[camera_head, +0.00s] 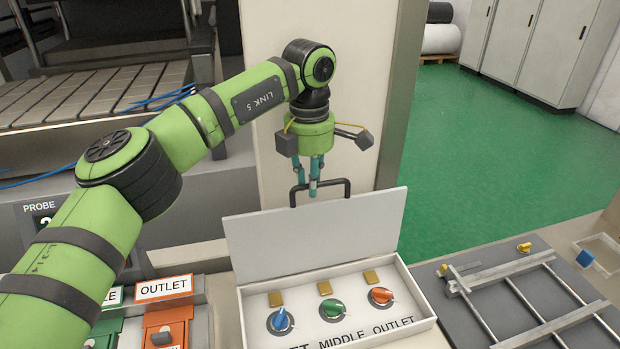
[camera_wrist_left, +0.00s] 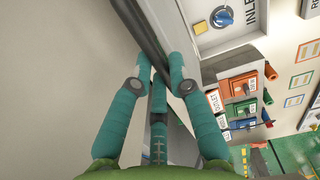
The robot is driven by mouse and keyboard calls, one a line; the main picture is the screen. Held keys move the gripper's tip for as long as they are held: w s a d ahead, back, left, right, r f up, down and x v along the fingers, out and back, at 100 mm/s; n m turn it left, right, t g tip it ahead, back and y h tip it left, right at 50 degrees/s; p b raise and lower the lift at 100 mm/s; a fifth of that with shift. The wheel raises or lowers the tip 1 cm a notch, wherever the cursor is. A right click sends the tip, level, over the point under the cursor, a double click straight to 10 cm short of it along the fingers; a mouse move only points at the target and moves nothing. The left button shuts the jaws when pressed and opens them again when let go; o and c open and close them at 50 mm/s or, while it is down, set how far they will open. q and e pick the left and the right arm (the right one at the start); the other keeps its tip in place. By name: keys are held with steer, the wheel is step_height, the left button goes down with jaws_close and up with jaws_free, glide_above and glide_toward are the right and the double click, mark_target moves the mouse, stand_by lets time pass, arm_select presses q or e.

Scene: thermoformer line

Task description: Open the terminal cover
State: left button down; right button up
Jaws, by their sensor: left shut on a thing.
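The terminal cover (camera_head: 318,238) is a pale grey flap. It stands raised, leaning slightly back, along the rear edge of the white terminal box (camera_head: 420,311). A black bar handle (camera_head: 347,187) shows at the cover's top edge. My left gripper (camera_head: 314,188) is shut on this handle from above. In the left wrist view its teal fingers (camera_wrist_left: 158,84) close around the dark handle bar (camera_wrist_left: 148,40). Inside the box are a blue knob (camera_head: 280,319), a green knob (camera_head: 333,308) and an orange knob (camera_head: 380,296), each below a brass plate. My right gripper is not in view.
Left of the box stand green and orange switch units, one with an OUTLET label (camera_head: 164,288). A grey panel with metal rails (camera_head: 530,290) lies to the right. A beige post (camera_head: 345,75) rises close behind my left gripper. Green floor (camera_head: 480,150) lies clear beyond.

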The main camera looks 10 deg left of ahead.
arm_select(q)
steer(key=shift+w+a+f, duration=0.1)
steer(key=shift+a+f, duration=0.1)
steer(key=shift+f, duration=0.75)
steer(key=c, duration=1.4)
jaws_free()
steer(key=shift+c, duration=0.2)
step_height(320, 180, up, 12)
steer(key=w, duration=0.1)
steer(key=shift+f+g, duration=0.2)
steer(key=shift+g, duration=0.1)
steer(key=shift+w, duration=0.1)
